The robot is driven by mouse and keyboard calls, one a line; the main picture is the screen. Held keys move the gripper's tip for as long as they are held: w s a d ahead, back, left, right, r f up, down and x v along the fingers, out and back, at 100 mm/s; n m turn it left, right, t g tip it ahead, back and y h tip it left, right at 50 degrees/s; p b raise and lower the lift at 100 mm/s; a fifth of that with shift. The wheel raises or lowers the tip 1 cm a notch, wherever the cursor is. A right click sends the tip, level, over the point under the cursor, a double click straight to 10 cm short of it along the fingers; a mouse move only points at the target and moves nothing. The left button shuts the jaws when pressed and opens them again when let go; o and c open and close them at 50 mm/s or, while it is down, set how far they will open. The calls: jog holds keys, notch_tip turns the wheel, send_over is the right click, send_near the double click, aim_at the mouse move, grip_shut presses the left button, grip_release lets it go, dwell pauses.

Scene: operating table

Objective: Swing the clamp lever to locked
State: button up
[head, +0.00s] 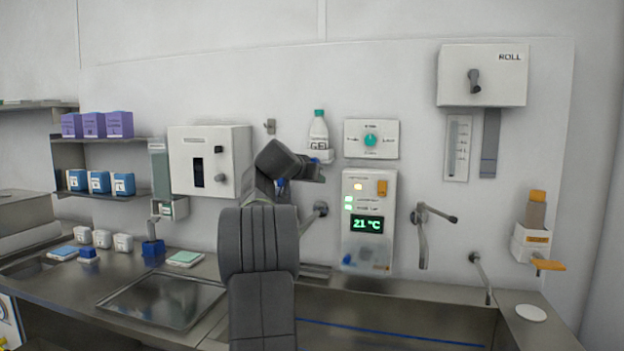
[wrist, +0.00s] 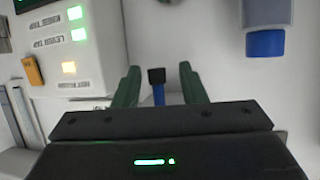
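In the wrist view, a small lever (wrist: 157,87) with a blue stem and a black square tip shows between the two green fingers of my gripper (wrist: 160,86). It looks like the clamp lever, but I see no label on it. The fingers are apart, with a gap on each side of the lever, so my gripper is open. In the head view my gripper (head: 312,172) is by the wall, just below the gel bottle (head: 319,132). My arm hides part of the wall there, and the lever cannot be made out clearly.
A control panel (head: 368,218) with lit lamps and a 21 °C display is right of my gripper. A teal knob panel (head: 371,153) is above it. A white wall box (head: 210,148) is to the left. A wall tap (head: 422,236) stands further right, above the sink.

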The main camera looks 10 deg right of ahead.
jog(key=shift+s, duration=0.1)
jog(key=b+v, duration=0.2)
jog(key=v, duration=1.2)
jog(key=p+x, duration=0.2)
jog(key=x, duration=1.2)
jog(key=shift+f, duration=0.1)
jog(key=shift+w+d, duration=0.2)
jog(key=shift+w, duration=0.05)
jog(key=shift+s+d+f+n+h, duration=0.1)
jog(key=shift+s+d+n+h, duration=0.05)
jog(key=shift+n+h, duration=0.15)
jog(key=shift+s+d+n+h, duration=0.1)
jog(key=shift+s+n+h, duration=0.2)
jog(key=shift+n, duration=0.1)
jog(key=shift+d, duration=0.15)
dwell(0.8)
